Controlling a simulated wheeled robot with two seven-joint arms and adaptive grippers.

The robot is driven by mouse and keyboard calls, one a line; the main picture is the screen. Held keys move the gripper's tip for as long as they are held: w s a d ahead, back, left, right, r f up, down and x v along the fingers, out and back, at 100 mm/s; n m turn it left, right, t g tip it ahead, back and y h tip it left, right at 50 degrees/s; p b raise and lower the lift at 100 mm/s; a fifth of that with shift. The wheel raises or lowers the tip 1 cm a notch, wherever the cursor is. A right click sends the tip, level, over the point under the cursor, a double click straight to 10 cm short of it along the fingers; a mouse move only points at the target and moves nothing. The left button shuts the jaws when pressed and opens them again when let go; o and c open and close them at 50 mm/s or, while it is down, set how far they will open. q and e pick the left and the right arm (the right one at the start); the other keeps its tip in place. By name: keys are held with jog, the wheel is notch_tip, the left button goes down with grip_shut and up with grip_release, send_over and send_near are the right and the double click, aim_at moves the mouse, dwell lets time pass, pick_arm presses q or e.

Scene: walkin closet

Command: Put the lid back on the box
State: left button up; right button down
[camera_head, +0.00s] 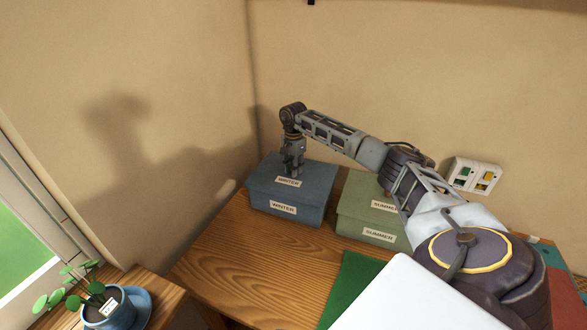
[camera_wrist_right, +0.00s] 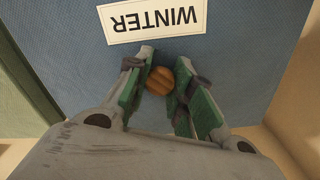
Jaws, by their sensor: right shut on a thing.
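The blue WINTER box (camera_head: 308,217) stands on the wooden surface in the corner. Its blue lid (camera_head: 317,178), also labelled WINTER, lies over the box top and looks level; I cannot tell whether it is fully seated. My right gripper (camera_head: 291,171) points down at the lid, near its back. In the right wrist view the round wooden knob of the lid (camera_wrist_right: 160,81) is between the green-padded fingers, and the gripper is shut on it. My left gripper is not in view.
A green SUMMER box (camera_head: 350,222) stands close to the right of the blue one, partly behind my right arm. The wooden surface (camera_head: 235,260) is clear in front of the blue box. A potted plant (camera_head: 122,307) stands at lower left. Walls rise close behind and left.

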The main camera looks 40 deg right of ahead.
jog(key=c, duration=1.2)
grip_release()
jog(key=shift+o, duration=0.2)
jog(key=shift+r, duration=0.15)
notch_tip(320, 180, up, 12)
jog(key=shift+f, duration=0.2)
